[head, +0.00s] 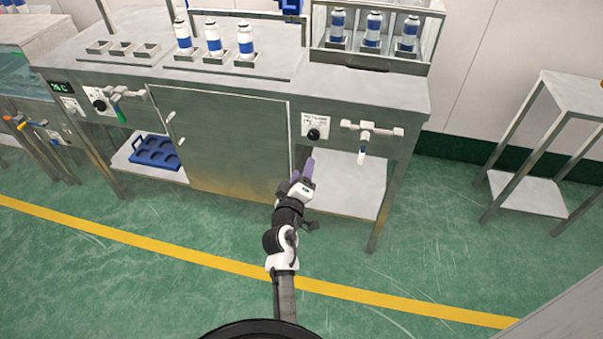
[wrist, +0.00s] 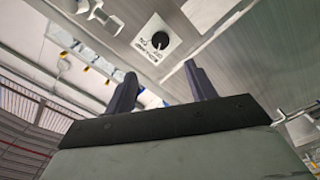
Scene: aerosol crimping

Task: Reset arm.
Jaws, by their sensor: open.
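My gripper (head: 304,172) is at the end of my arm, in front of the steel bench, right of its cabinet door and below the right-hand knob panel. In the wrist view my gripper (wrist: 158,88) shows two dark purple fingers spread apart with nothing between them. The knob panel (wrist: 157,38) appears beyond the fingertips in the wrist view. The gripper holds nothing.
The steel bench (head: 234,145) carries several white cans with blue bands, such as one can (head: 214,40). A valve handle (head: 366,132) sticks out right of my gripper. A blue tray (head: 155,151) lies on the lower left shelf. Green floor in front is clear.

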